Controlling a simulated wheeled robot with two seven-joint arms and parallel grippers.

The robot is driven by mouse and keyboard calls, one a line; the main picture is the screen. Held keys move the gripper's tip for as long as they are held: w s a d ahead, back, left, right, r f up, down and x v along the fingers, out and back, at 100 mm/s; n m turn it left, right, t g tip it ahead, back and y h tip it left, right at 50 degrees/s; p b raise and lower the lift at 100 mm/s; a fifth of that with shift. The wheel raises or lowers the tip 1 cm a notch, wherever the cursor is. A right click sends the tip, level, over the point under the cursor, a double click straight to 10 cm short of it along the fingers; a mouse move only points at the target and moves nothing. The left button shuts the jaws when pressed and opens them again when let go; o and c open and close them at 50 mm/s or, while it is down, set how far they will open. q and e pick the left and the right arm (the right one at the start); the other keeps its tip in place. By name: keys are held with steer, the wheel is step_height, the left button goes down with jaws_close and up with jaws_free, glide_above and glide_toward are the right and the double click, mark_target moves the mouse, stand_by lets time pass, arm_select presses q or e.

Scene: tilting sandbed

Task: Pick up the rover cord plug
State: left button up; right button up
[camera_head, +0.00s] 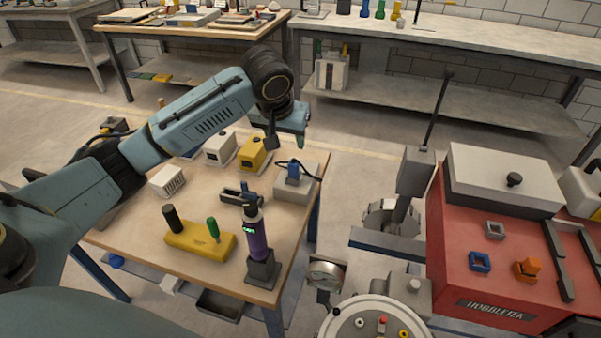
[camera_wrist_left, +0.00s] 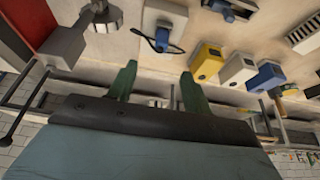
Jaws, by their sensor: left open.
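A blue plug (camera_head: 293,171) with a black cord sits on a pale grey box (camera_head: 291,188) at the right edge of the wooden table; it looks like the rover cord plug. In the left wrist view the blue plug (camera_wrist_left: 162,38) and its looped cord show beyond the fingers. My left gripper (camera_head: 299,130) hangs above and behind the box in the head view. Its two green fingers (camera_wrist_left: 157,88) are apart with nothing between them, short of the plug. My right gripper is not in view.
A yellow block (camera_head: 251,154), white boxes (camera_head: 219,150), a dark tray-like holder (camera_head: 240,195) and a purple cylinder (camera_head: 258,237) on a dark stand share the table (camera_head: 140,215). A red HOBBLETEK machine (camera_head: 450,260) stands to the right, with a gap between.

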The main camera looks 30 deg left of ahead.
mark_target(292, 162)
arm_select(q)
steer(key=b+x, duration=0.2)
steer(key=x, duration=0.7)
steer(key=shift+w+f, duration=0.25)
steer(key=shift+f, duration=0.05)
steer(key=shift+w+f, duration=0.2)
steer(key=shift+f, duration=0.35)
steer(key=b+x, duration=0.1)
steer(key=x, duration=0.3)
steer(key=shift+a+f, duration=0.15)
steer(key=shift+a, duration=0.05)
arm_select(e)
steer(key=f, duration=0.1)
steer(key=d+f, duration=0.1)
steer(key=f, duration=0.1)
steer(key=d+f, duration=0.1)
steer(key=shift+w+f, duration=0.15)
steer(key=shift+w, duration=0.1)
arm_select(q)
jaws_close()
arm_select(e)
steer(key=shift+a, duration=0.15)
